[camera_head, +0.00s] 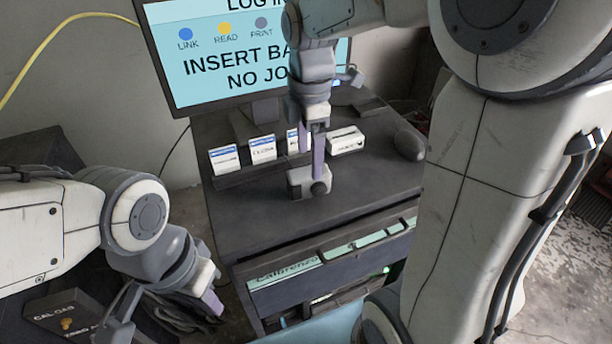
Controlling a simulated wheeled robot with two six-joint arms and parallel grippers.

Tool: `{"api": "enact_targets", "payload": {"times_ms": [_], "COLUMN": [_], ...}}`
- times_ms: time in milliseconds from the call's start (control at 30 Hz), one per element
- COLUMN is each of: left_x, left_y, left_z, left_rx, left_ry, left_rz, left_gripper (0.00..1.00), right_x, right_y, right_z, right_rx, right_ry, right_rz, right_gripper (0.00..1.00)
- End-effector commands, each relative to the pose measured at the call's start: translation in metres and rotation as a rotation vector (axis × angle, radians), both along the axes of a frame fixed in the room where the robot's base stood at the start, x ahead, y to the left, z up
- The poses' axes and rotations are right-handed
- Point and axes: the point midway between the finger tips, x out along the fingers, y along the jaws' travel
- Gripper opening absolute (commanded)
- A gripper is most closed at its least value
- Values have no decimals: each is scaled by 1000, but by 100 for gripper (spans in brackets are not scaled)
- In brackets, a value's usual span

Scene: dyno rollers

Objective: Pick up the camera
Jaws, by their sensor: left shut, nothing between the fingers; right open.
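The small grey-white camera (299,187) stands on the dark desktop, its round dark lens facing me. My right gripper (312,164) reaches down from above with its fingers parted at the camera. One finger overlaps the camera's top in the picture; the other ends by its upper back edge. I cannot tell whether either finger touches it. My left gripper (212,299) is shut and empty at the lower left, low beside the desk and away from the camera.
White labelled cards (262,149) stand in a dark rack behind the camera. A white box (346,140) lies to its right, with a dark rounded object (409,143) beyond. A monitor (225,75) stands behind. A CAL GAS box (64,312) is at the lower left. The front desktop is clear.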

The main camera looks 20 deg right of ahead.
Motion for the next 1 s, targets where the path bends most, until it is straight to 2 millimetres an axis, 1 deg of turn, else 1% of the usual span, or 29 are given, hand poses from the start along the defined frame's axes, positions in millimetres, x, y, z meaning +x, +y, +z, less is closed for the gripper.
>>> {"api": "enact_targets", "payload": {"times_ms": [133, 233, 300, 400, 500, 667, 700, 767, 800, 867, 900, 1000], "left_x": [0, 0, 0, 0, 0, 0, 0, 0, 0, 0, 0, 0], "left_y": [0, 0, 0, 0, 0, 0, 0, 0, 0, 0, 0, 0], "left_z": [9, 16, 16, 17, 17, 17, 17, 17, 17, 17, 17, 17], "left_rx": [0, 0, -1, 0, 0, 0, 0, 0, 0, 0, 0, 0], "left_ry": [0, 0, -1, 0, 0, 0, 0, 0, 0, 0, 0, 0], "left_rz": [0, -1, -2, -2, -2, -2, -2, -2, -2, -2, -2, -2], "left_gripper": [0, 0, 0, 0, 0, 0, 0, 0, 0, 0, 0, 0], "right_x": [-2, -3, -2, -2, -2, -1, -1, -1, -1, -1, -1, -1], "right_y": [1, 2, 2, 3, 3, 4, 4, 4, 4, 4, 4, 4], "right_z": [-13, -29, -40, -50, -53, -53, -53, -53, -53, -53, -53, -52], "right_rx": [0, 0, 0, 0, 0, 0, 0, 0, 0, 0, 0, 0], "right_ry": [6, 8, 5, 3, 0, -1, 0, 0, 0, 0, 0, -1], "right_rz": [0, 1, 2, 2, 3, 3, 3, 3, 3, 3, 3, 3], "right_gripper": [85, 85, 85, 85, 85, 85, 70, 47, 31, 8, 0, 0]}}
